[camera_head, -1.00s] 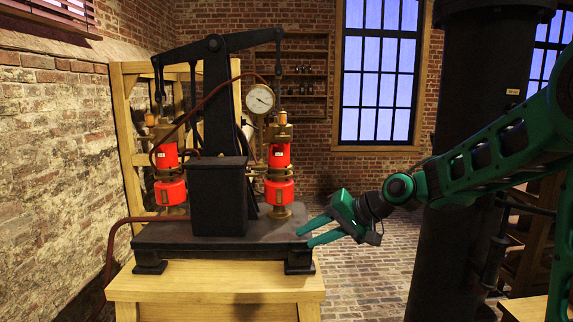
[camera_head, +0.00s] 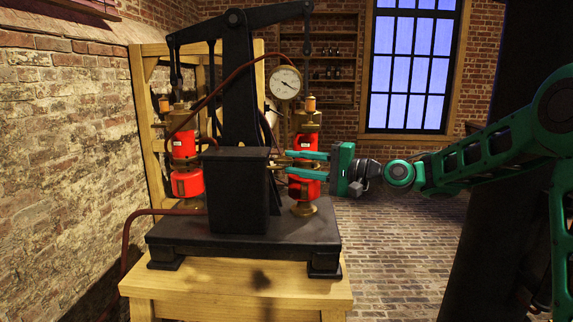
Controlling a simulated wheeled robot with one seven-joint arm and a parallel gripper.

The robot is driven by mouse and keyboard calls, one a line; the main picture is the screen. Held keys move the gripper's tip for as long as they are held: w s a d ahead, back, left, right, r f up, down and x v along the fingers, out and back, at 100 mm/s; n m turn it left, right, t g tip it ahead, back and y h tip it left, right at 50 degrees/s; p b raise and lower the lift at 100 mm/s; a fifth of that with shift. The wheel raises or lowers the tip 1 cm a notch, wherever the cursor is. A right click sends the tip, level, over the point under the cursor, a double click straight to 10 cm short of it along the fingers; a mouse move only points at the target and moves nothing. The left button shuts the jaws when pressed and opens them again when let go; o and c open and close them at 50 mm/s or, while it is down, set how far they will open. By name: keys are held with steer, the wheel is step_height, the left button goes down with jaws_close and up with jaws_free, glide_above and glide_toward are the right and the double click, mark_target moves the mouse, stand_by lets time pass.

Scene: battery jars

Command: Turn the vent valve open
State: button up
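The pump stands on a wooden bench, with two red cylinders with brass fittings: a left cylinder (camera_head: 186,183) and a right cylinder (camera_head: 306,190). My gripper (camera_head: 287,164) reaches in from the right, level, in front of the right cylinder. Its two green fingers are apart, one above the other, with a gap between them. Small brass parts (camera_head: 279,161) show at the fingertips, beside the black box. They may belong to the vent valve, but I cannot tell its handle or its position. I cannot tell whether the fingers touch it.
A black box (camera_head: 236,195) stands on the pump's black base (camera_head: 190,239), close left of my fingertips. A round gauge (camera_head: 285,83) stands above my gripper. A dark column (camera_head: 500,220) is at the right. The brick floor (camera_head: 400,240) right of the bench is clear.

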mark_target(283, 159)
steer(key=shift+x, duration=1.95)
steer(key=shift+s, duration=0.1)
steer(key=shift+c, duration=0.3)
